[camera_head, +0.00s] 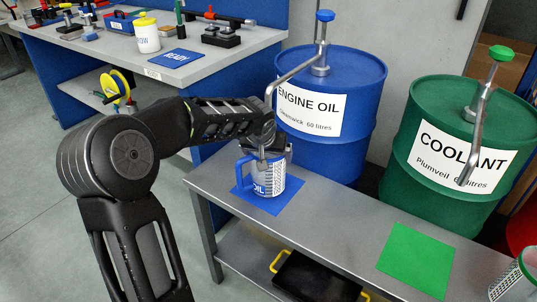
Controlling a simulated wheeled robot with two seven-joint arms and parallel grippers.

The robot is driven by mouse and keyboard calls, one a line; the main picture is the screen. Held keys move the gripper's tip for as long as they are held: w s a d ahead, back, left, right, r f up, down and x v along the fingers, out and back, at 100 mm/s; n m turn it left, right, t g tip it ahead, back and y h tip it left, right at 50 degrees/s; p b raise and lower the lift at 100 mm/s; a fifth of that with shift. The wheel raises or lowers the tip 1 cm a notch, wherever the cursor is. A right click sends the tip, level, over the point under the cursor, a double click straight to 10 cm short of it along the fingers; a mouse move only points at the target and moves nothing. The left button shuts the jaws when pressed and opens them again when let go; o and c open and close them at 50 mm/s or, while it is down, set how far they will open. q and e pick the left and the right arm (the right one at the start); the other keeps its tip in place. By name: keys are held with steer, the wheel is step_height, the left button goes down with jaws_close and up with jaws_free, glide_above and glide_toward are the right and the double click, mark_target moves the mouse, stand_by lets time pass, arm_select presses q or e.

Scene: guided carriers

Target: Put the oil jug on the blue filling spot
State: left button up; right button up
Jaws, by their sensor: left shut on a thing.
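The oil jug (270,180), clear with a measuring scale, a blue handle and a blue label reading OIL, is upright at the blue filling spot (284,201) on the grey bench. It covers part of the blue square; I cannot tell whether its base touches it. My left gripper (264,152) comes down from above and is shut at the jug's top, its fingers partly hidden by the arm and jug. The blue engine oil drum (350,140) stands behind, its spout pipe hanging near my left wrist. My right gripper is not in view.
A green coolant drum (419,180) and an empty green square (417,262) are to the right. A second jug (513,285) stands at the lower right edge. A black tray with yellow handles (318,278) is on the lower shelf. A workbench (215,65) with a blue READY mat is behind.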

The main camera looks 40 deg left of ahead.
arm_select(q)
steer(key=shift+f+b, duration=0.25)
steer(key=shift+b, duration=0.05)
steer(key=o, duration=1.7)
steer(key=shift+r, duration=0.1)
steer(key=p+v, duration=0.2)
steer(key=v, duration=1)
steer(key=shift+r, duration=0.15)
